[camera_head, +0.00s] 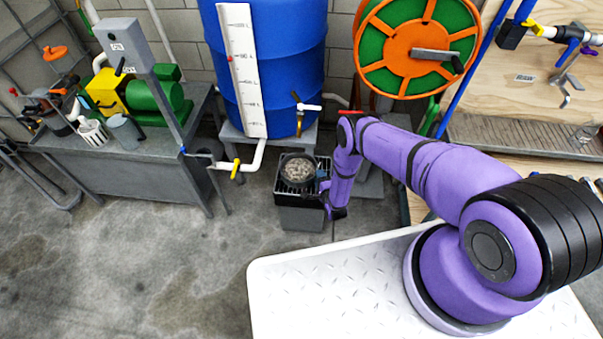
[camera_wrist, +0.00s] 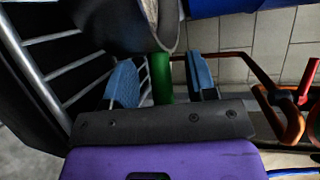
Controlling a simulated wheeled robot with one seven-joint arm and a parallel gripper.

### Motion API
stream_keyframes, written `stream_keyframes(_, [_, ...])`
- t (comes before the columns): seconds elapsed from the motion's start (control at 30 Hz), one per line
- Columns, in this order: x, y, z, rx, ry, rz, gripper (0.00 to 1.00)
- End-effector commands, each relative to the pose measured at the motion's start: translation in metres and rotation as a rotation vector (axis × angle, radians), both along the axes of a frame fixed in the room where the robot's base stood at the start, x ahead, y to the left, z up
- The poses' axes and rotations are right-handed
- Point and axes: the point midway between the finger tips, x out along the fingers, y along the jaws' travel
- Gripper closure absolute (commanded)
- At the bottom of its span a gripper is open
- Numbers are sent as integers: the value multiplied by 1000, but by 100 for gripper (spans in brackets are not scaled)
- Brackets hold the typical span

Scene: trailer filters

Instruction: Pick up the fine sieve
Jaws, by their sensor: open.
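The fine sieve (camera_head: 297,170), round with a dark rim and a speckled grey middle, lies on top of a dark bin (camera_head: 301,217) with a slatted top. In the wrist view, part of its curved rim (camera_wrist: 174,32) shows at the top. A green piece (camera_wrist: 161,78), apparently the sieve's handle, sits between the two blue finger pads. My gripper (camera_head: 323,186) is at the right side of the sieve, open, with visible space between the pads and the green piece. It also shows in the wrist view (camera_wrist: 162,82).
A blue drum (camera_head: 285,70) on a stand is just behind the bin. An orange and green hose reel (camera_head: 385,45) hangs behind my arm. A grey bench (camera_head: 120,170) with a pump stands left. Concrete floor in front is clear.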

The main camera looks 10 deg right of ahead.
Motion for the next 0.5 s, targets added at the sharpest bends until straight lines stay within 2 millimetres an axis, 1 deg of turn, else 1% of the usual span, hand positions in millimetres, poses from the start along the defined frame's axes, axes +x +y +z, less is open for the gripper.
stream_keyframes(0.1, [0, 0, 0, 0, 1, 0, 48])
stream_keyframes(0.13, [0, 0, 0, 0, 1, 0, 51])
stream_keyframes(0.17, [0, 0, 0, 0, 1, 0, 57])
stream_keyframes(0.2, [0, 0, 0, 0, 1, 0, 67])
stream_keyframes(0.27, [0, 0, 0, 0, 1, 0, 80])
stream_keyframes(0.3, [0, 0, 0, 0, 1, 0, 90])
stream_keyframes(0.33, [0, 0, 0, 0, 1, 0, 97])
stream_keyframes(0.37, [0, 0, 0, 0, 1, 0, 100])
stream_keyframes(0.5, [0, 0, 1, 0, -1, 0, 100])
